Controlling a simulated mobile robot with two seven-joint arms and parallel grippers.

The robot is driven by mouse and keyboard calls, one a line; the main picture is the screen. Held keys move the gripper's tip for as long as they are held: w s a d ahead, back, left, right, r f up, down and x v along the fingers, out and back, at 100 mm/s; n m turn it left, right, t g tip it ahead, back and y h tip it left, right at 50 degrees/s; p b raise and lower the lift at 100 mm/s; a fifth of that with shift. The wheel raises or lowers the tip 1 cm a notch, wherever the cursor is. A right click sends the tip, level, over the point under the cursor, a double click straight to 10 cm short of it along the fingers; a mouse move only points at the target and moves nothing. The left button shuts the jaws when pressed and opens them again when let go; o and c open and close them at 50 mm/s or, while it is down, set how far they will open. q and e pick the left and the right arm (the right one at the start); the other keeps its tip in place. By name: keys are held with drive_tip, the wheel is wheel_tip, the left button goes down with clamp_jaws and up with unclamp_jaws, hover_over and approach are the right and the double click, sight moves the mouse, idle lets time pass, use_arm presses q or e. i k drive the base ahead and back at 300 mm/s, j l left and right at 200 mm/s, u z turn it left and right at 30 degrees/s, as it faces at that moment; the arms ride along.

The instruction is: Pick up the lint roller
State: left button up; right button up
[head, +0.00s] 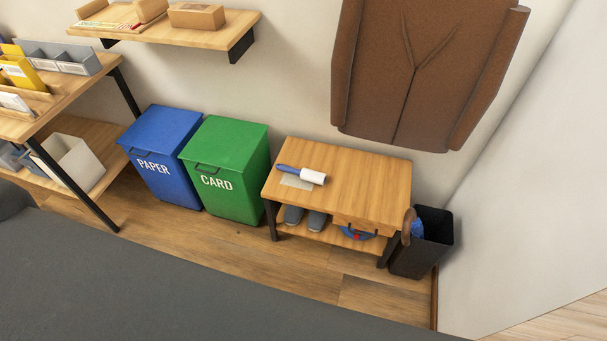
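The lint roller (302,174) lies on the left part of a small wooden bench (365,183) against the wall. It has a blue handle pointing left and a white roll on the right. A flat pale sheet (296,182) lies just in front of it and partly under it. Neither of my grippers shows in the head view.
A blue PAPER bin (163,140) and a green CARD bin (228,145) stand left of the bench. A dark bin (425,258) with an umbrella handle stands at its right. A brown coat (415,70) hangs above. Dark grey surface (150,295) fills the foreground.

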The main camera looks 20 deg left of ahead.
sight(310, 176)
drive_tip(key=i+l, duration=0.2)
drive_tip(key=i, duration=0.3)
drive_tip(key=i+l+u, duration=0.1)
drive_tip(key=i, duration=0.4)
drive_tip(key=i+l, duration=0.25)
drive_tip(key=i, duration=0.25)
